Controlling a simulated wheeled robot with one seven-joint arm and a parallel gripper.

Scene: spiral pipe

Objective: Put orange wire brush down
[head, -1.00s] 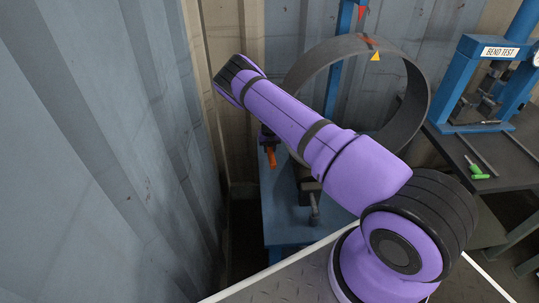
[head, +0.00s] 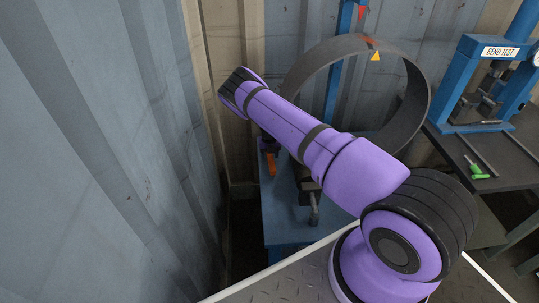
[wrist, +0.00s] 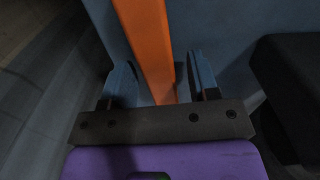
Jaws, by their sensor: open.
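The orange wire brush (head: 270,164) shows in the head view at the left edge of the blue table, below my purple arm. In the wrist view its orange handle (wrist: 147,42) runs from the top edge down between the fingers of my gripper (wrist: 162,80). The fingers are spread, with a gap to the left of the handle; the right finger is close to it, and I cannot tell if they touch. The brush's bristles are not visible. Most of my gripper is hidden behind my forearm in the head view.
The blue table (head: 283,222) carries a dark vise-like fixture (head: 309,190). A large grey pipe ring (head: 418,95) stands behind my arm. Corrugated walls close in at left and back. A blue bend-test press (head: 455,85) and a green-handled tool (head: 478,172) are on the right bench.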

